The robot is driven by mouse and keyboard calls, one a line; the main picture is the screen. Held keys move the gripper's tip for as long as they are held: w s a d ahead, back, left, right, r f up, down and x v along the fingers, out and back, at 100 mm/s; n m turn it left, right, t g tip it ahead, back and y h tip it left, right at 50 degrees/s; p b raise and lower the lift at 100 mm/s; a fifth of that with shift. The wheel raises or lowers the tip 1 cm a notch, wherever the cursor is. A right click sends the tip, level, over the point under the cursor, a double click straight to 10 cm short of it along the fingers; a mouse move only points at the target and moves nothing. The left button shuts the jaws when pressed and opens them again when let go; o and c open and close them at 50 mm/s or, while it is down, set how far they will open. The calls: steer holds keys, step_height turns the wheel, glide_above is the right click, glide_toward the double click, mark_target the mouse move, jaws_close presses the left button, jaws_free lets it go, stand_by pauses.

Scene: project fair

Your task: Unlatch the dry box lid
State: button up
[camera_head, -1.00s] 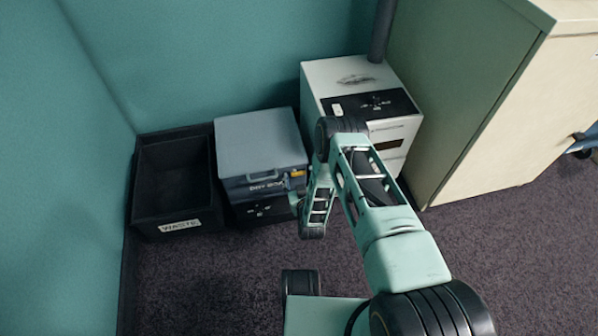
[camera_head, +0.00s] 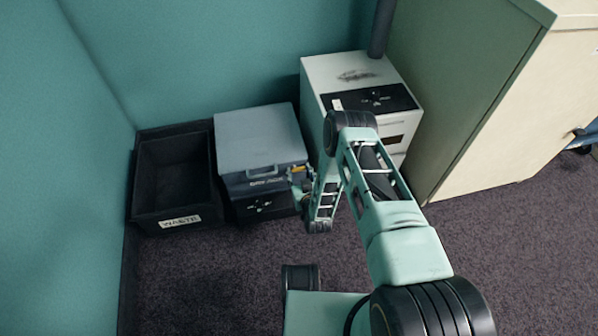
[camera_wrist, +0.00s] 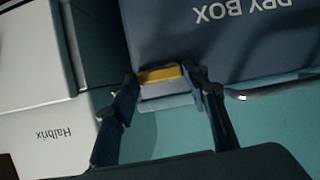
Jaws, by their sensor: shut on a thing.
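The dry box (camera_head: 259,170) is a dark box with a grey-blue lid (camera_head: 258,138), standing on the floor between the waste bin and the white cabinet. Its lid looks closed, with a handle (camera_head: 262,171) at the front. A yellow latch (camera_head: 298,169) is at the box's front right corner. In the wrist view the latch (camera_wrist: 160,74) lies between my fingers, beside the "DRY BOX" lettering. My gripper (camera_wrist: 168,84) is shut on the latch. In the head view my gripper (camera_head: 297,179) is small and partly hidden by my arm.
A black bin marked "WASTE" (camera_head: 180,222) stands left of the box. A white cabinet (camera_head: 318,75) is close on the right, marked "Halbrix" in the wrist view (camera_wrist: 45,135). A beige cupboard (camera_head: 500,120) stands farther right. The carpet in front (camera_head: 210,275) is clear.

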steer(key=shift+f+m, duration=0.1)
steer(key=shift+m, duration=0.2)
steer(key=o, duration=1.2)
steer(key=shift+c, duration=0.2)
step_height(320, 180, up, 10)
